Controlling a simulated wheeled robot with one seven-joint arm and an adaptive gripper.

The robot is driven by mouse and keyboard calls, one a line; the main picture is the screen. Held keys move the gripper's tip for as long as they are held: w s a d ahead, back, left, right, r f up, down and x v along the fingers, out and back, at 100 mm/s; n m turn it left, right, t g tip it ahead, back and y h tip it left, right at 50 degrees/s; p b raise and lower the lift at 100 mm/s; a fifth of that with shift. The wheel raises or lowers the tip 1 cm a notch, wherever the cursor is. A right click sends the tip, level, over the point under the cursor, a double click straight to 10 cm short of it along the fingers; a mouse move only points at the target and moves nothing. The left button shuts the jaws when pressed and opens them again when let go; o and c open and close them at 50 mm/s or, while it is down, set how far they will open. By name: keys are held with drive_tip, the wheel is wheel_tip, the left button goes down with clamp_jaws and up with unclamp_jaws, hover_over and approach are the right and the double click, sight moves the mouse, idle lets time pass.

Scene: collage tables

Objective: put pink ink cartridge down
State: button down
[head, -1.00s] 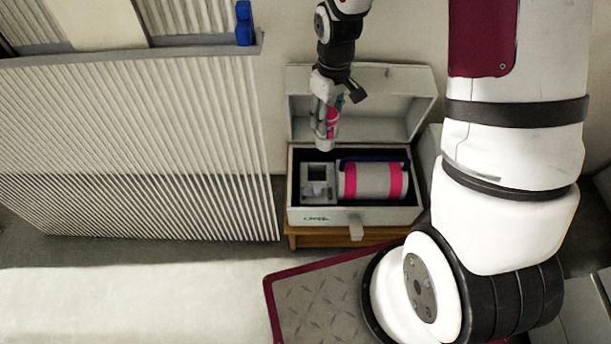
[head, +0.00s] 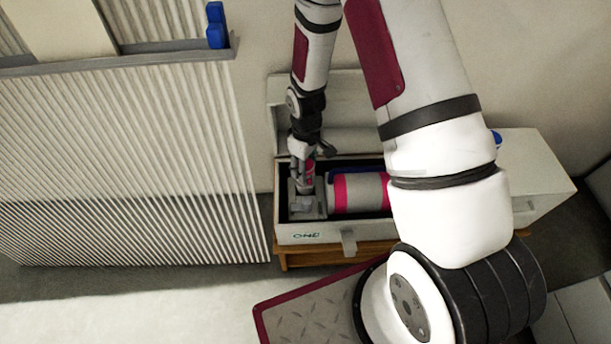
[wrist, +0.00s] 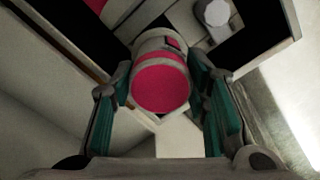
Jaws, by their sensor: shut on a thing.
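My gripper (head: 308,170) reaches down into the left part of an open white box (head: 305,234). It is shut on the pink ink cartridge (head: 310,172), a small grey-white cylinder with a pink end. In the wrist view the cartridge (wrist: 160,88) stands between the two green-padded fingers (wrist: 165,110), its round pink end facing the camera. Its lower end is at the grey square holder (head: 318,206) in the box. The gripper hides part of the holder, and I cannot tell how deep the cartridge sits in it.
A large grey cylinder with pink bands (head: 358,193) lies in the box, right of the holder. The raised lid (head: 345,100) stands behind. A ribbed panel (head: 130,160) is at the left. A white cabinet (head: 535,165) stands at the right, and my arm hides part of the box.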

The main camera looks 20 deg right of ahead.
sight(306, 189)
drive_tip(key=shift+f+b, duration=0.65)
drive_tip(key=shift+f, duration=1.2)
drive_tip(key=shift+f, duration=0.15)
drive_tip(key=c, duration=0.9)
unclamp_jaws()
